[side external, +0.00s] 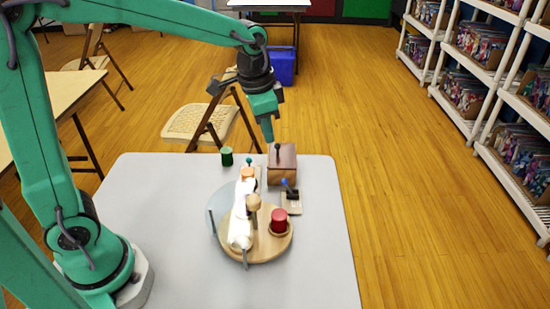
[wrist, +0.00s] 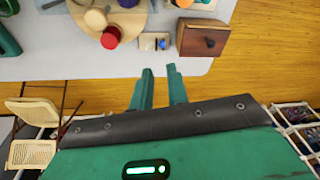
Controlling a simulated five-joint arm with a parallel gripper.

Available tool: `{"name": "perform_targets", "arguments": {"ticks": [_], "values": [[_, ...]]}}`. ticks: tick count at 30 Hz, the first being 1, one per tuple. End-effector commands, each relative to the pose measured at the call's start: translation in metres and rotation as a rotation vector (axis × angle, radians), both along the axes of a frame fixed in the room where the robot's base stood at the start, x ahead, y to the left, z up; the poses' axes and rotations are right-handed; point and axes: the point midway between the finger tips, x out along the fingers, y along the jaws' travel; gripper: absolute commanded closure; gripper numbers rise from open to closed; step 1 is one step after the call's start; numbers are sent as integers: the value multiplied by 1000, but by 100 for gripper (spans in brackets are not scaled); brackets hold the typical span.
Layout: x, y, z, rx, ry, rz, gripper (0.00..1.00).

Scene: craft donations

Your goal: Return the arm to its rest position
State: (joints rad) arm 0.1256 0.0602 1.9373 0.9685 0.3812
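My gripper (side external: 268,138) hangs high with its fingers pointing down, above the far edge of the grey table (side external: 150,240). In the wrist view the two green fingers of my gripper (wrist: 159,72) are a little apart, with nothing between them. They appear near the table's edge, beside a wooden box with a dark knob (wrist: 203,37). In the side view this wooden box (side external: 286,165) is just below the fingertips; the exact height gap is hard to tell. My arm is raised and reaches across from the left.
A round wooden board (side external: 262,252) carries a red cylinder (side external: 279,216) and a white object (side external: 240,228). A green cylinder (side external: 227,156) and a small block with a blue knob (side external: 291,202) stand nearby. A folding chair (side external: 200,122) is behind the table. The table's front left is clear.

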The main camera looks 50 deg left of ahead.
Motion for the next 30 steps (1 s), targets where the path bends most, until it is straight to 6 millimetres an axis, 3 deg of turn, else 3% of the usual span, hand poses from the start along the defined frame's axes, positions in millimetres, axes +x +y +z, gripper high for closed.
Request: {"name": "perform_targets", "arguments": {"ticks": [6, 15, 30], "values": [[-38, 15, 24, -23, -65, 102, 84], [-90, 31, 41, -61, -150, 238, 84], [-166, 49, 38, -130, -282, 446, 84]]}}
